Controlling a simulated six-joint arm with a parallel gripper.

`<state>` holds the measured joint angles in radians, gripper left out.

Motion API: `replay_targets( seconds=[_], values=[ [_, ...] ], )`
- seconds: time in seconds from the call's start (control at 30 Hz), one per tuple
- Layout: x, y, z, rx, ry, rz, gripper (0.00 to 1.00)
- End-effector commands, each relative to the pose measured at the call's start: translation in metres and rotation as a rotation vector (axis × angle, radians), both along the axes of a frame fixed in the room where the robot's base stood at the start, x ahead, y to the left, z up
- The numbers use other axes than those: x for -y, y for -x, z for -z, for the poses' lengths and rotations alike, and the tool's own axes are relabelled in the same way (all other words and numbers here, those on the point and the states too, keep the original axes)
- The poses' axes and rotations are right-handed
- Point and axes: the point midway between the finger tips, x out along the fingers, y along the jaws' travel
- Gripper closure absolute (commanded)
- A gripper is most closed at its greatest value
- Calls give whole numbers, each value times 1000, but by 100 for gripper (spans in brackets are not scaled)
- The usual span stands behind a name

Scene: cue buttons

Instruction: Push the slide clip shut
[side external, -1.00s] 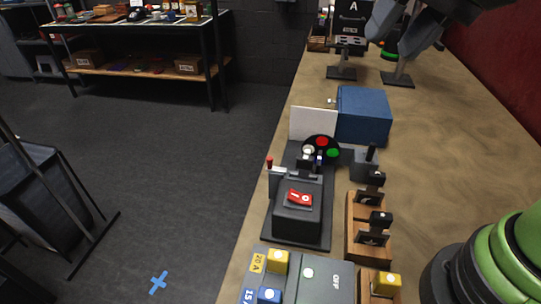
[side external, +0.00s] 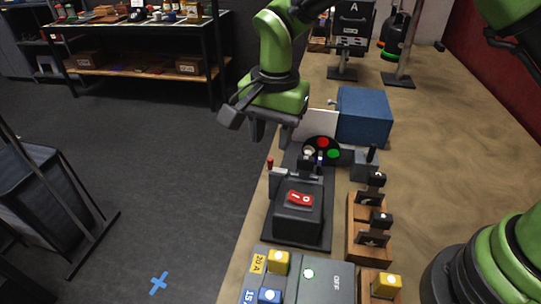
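I cannot tell for sure which part is the slide clip. On the black console (side external: 298,220) there is a red rocker switch (side external: 300,198), with small dark and blue parts (side external: 319,160) behind it. A grey piece with a red-tipped lever (side external: 270,164) stands at its left edge. Dark clip-like pieces (side external: 374,228) stand on wooden blocks (side external: 370,253) to the right. My gripper (side external: 271,138) hangs above and behind the console's left side, near the bench edge. Its two fingers point down, apart, with nothing between them. It touches nothing that I can see.
A round panel with red and green buttons (side external: 323,143) stands behind the console, before a white board (side external: 318,122). A blue box (side external: 363,117) is behind right. A grey panel (side external: 322,273) with yellow and blue buttons lies in front.

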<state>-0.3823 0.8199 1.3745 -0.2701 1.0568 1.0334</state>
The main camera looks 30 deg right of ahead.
Motion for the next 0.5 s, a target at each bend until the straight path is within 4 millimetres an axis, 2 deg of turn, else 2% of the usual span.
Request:
replay_targets(
  seconds=[0.1, 0.23, 0.5],
  values=[
    [0, 0, 24, -4, 2, -1, 61],
    [-1, -1, 42, -3, 1, 0, 61],
    [-1, -2, 55, 2, -1, 0, 61]
  ],
)
